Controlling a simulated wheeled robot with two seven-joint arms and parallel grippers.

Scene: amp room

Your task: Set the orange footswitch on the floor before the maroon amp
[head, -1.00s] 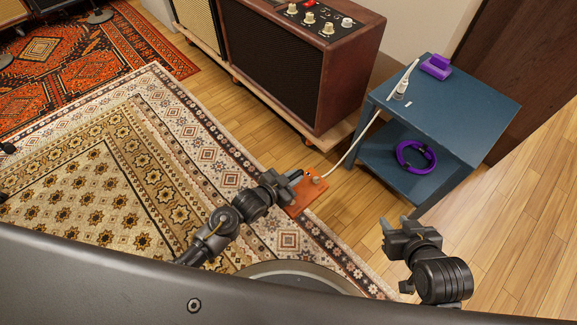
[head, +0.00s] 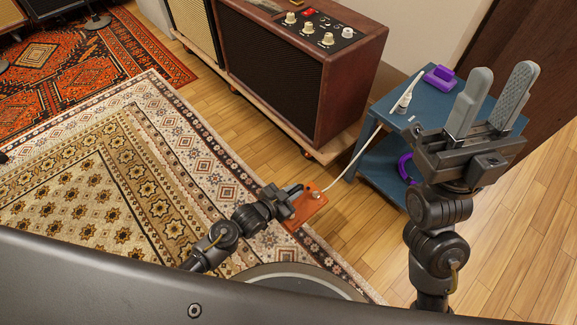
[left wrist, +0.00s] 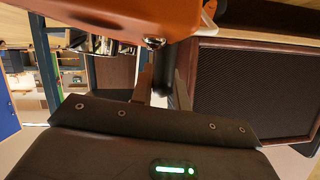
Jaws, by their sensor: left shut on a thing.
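The orange footswitch (head: 306,206) is held by my left gripper (head: 292,196), which is shut on its near-left edge. It appears above the rug's edge, though its height over the floor is hard to tell. In the left wrist view the orange footswitch (left wrist: 115,22) fills the top, close to the camera. A white cable runs from it up to the blue side table. The maroon amp (head: 298,75) stands on a low wooden dolly beyond it; its dark grille (left wrist: 255,90) shows in the left wrist view. My right gripper (head: 500,90) is raised at the right, fingers apart and empty.
The blue side table (head: 448,108) carries a white plug (head: 403,103) and a purple object (head: 440,77); a purple coil (head: 405,168) is on its lower shelf, partly hidden by my right arm. Wood floor (head: 235,118) is clear between the patterned rug (head: 150,130) and the dolly.

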